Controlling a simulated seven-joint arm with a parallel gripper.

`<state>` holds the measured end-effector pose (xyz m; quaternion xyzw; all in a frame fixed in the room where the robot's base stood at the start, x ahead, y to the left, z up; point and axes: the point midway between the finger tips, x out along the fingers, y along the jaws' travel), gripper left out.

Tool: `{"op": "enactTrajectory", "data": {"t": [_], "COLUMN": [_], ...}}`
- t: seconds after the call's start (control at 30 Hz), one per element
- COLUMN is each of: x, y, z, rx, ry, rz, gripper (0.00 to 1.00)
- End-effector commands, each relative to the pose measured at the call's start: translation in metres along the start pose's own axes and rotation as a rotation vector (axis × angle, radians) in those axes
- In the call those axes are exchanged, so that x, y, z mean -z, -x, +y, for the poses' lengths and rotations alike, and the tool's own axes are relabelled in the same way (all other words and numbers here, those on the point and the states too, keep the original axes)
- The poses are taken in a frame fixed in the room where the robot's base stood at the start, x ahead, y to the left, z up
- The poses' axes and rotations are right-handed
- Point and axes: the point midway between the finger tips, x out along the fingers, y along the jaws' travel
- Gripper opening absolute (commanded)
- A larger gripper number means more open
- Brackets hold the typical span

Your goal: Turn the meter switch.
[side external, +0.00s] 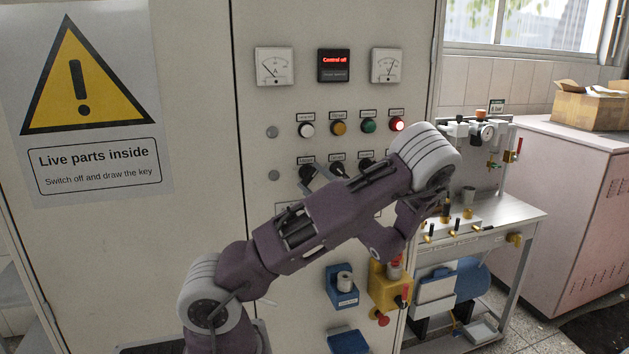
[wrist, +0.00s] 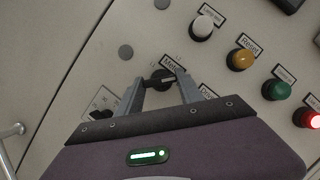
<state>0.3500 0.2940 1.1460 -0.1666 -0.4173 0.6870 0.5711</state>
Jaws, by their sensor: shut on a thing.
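The meter switch (wrist: 158,80) is a black round rotary knob on the grey cabinet front, under a label reading "Meter". In the wrist view my gripper (wrist: 157,86) has one finger on each side of it and is shut on the knob. The wrist view is rolled, so the panel rows run diagonally. In the side external view the meter switch (side external: 307,173) is at the left end of a row of black knobs. My arm crosses in front of the cabinet there and hides most of my gripper and parts of that row.
Above the knobs are white, amber and green buttons and a lit red one (side external: 397,124). A display (side external: 334,65) reads "Control off", between two dial meters. A blue holder (side external: 341,287) and a yellow box are low on the cabinet. A bench (side external: 500,222) stands right.

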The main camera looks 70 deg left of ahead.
Motion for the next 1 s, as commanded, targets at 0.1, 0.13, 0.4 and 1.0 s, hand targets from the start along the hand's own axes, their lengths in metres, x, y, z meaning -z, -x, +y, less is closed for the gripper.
{"op": "enactTrajectory", "data": {"t": [0.1,0.13,0.4,1.0], "x": [0.0,0.0,0.0,0.001], "y": [0.0,0.0,0.0,0.05], "z": [0.001,0.001,0.0,0.002], "rx": [0.041,0.041,0.039,0.04], "ry": [-0.096,-0.098,-0.094,-0.091], "rz": [0.0,0.0,0.001,0.004], "gripper": [0.03,0.03,0.59,0.65]}}
